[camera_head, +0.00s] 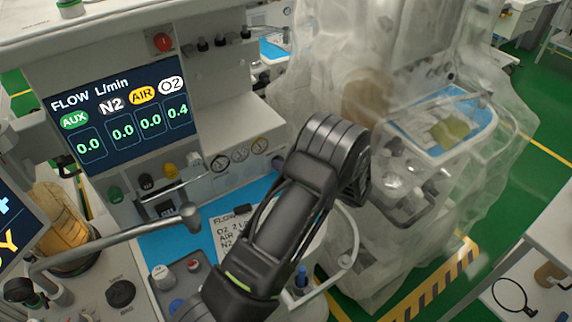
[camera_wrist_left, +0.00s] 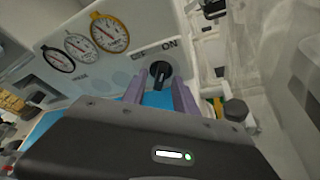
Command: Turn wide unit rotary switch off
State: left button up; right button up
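The rotary switch (camera_wrist_left: 160,73) is a black knob on the white panel, beside the gauges, in the left wrist view. A printed "ON" shows at its upper right and a less clear label at its upper left. I cannot tell its exact setting. My left gripper (camera_wrist_left: 159,92) is open, its two purple fingers apart on either side of the knob's lower part. I cannot tell whether they touch it. My right gripper is not in view.
Three round gauges (camera_wrist_left: 80,45) sit left of the switch. The flow display (camera_head: 122,113) is at the left in the head view. A metal rail (camera_head: 130,235) crosses the worktop. A plastic-covered cart (camera_head: 420,215) stands close on the right.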

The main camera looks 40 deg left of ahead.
pick_arm(q)
grip_shut()
dwell(0.3)
dwell(0.3)
